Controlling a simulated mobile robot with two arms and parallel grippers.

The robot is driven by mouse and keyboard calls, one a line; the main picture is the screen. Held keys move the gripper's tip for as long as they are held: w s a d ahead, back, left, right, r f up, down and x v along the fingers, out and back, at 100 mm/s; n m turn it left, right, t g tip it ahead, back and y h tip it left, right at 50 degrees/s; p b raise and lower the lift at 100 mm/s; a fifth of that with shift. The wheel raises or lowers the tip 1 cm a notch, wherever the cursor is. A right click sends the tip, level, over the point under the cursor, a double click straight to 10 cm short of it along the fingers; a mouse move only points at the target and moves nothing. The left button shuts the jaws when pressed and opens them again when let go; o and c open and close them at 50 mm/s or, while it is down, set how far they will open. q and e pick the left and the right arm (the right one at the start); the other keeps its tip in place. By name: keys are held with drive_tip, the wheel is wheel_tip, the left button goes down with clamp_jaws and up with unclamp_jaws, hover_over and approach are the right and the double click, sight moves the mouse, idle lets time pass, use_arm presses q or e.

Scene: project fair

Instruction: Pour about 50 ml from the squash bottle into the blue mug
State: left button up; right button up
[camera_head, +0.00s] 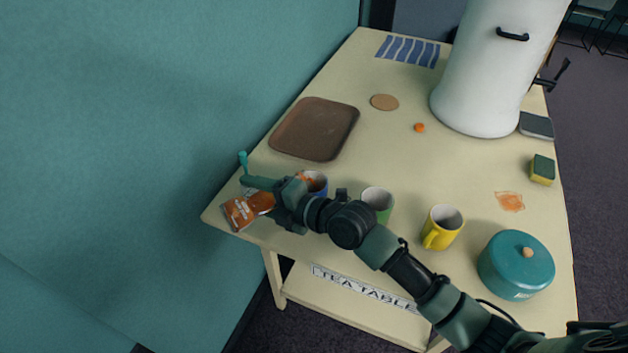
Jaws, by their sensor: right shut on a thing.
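My right gripper (265,195) is shut on the squash bottle (241,211), an orange bottle with a printed label. The bottle lies far over, its base to the lower left and its other end toward the blue mug (318,192). The gripper hides the bottle's middle. The blue mug stands upright just right of the gripper, partly hidden by my arm. Orange shows at the mug's left rim; I cannot tell whether it is the bottle's mouth or squash. My left gripper is not in view.
A green mug (378,199) and a yellow mug (441,230) stand to the right. A teal pot (515,265), sponge (542,170), orange spill (509,201) and white urn (490,75) are farther right. A brown tray (315,128) lies behind; the wall is close on the left.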

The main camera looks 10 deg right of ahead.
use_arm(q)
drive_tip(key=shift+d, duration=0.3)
use_arm(e)
drive_tip(key=shift+a+r, duration=0.15)
drive_tip(key=shift+a, duration=0.05)
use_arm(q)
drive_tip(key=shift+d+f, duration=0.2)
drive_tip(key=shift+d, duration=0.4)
use_arm(e)
drive_tip(key=shift+r+m+y, duration=0.3)
drive_tip(key=shift+r+m, duration=0.1)
drive_tip(key=shift+r, duration=0.1)
idle(0.7)
